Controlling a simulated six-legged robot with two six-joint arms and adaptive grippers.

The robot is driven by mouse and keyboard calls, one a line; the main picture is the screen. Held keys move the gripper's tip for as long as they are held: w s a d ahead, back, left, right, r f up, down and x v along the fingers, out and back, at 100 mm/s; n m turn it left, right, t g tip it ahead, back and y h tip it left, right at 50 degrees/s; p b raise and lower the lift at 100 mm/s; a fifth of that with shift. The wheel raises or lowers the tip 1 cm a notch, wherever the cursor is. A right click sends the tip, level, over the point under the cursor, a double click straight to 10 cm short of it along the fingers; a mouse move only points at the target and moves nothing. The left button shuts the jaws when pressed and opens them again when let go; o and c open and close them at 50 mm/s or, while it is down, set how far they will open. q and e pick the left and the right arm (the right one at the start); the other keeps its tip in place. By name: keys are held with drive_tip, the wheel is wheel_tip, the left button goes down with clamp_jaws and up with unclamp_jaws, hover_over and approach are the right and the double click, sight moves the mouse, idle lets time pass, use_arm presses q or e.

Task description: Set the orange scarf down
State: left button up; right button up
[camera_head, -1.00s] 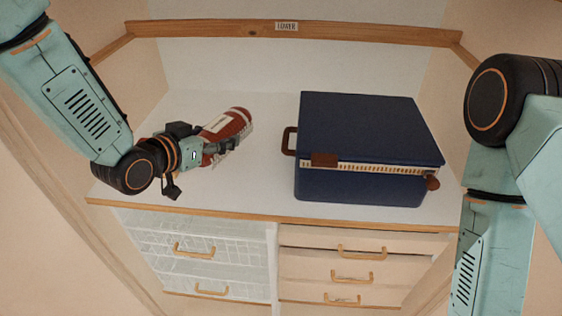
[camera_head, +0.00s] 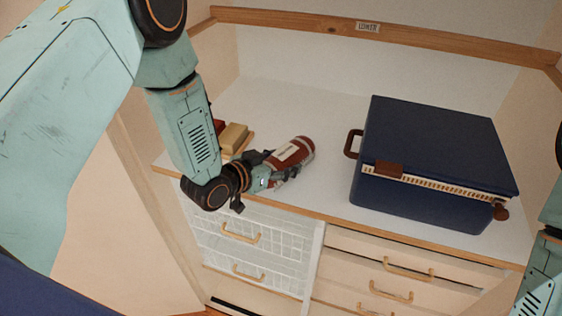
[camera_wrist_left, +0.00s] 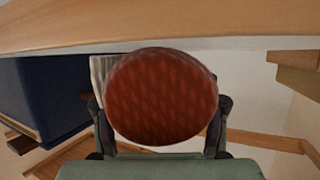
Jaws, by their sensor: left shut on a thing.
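The orange scarf (camera_head: 297,148) is a red-orange roll with a pale label band. My left gripper (camera_head: 284,174) is shut on its near end, over the front left part of the white top. I cannot tell whether the roll touches the top. In the left wrist view the scarf (camera_wrist_left: 161,96) shows end-on as a round ribbed face between the two fingers. My right gripper is out of view; only part of that arm shows at the right edge.
A dark blue suitcase (camera_head: 430,150) stands on the white top (camera_head: 335,118) to the right. A yellow block (camera_head: 233,138) and a red thing lie behind my left arm. Drawers (camera_head: 250,236) are below the wooden front edge. A timber rail (camera_head: 440,45) crosses the back.

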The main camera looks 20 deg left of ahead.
use_arm(q)
drive_tip(key=shift+s, duration=0.1)
drive_tip(key=shift+f, duration=0.1)
drive_tip(key=o, duration=1.2)
drive_tip(key=shift+w+f, duration=0.1)
drive_tip(key=shift+w, duration=0.1)
drive_tip(key=shift+s, duration=0.15)
drive_tip(key=shift+r, duration=0.2)
